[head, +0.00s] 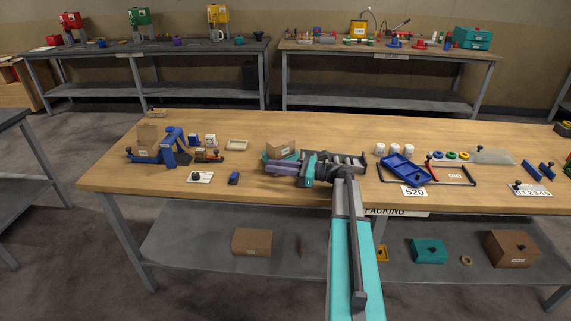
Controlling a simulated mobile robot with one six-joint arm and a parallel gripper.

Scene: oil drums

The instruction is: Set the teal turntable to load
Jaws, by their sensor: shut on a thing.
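My gripper (272,166) reaches left from my arm over the middle of the wooden packing bench. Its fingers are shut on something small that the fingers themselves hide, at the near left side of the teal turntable. Only a little of the teal turntable (265,156) shows, beside and behind the fingers. A brown cardboard box (281,147) appears to stand on it, just behind the fingers. The turntable's handle and any load mark are hidden or too small to make out.
A blue tape device with a box (147,138) stands at the left.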

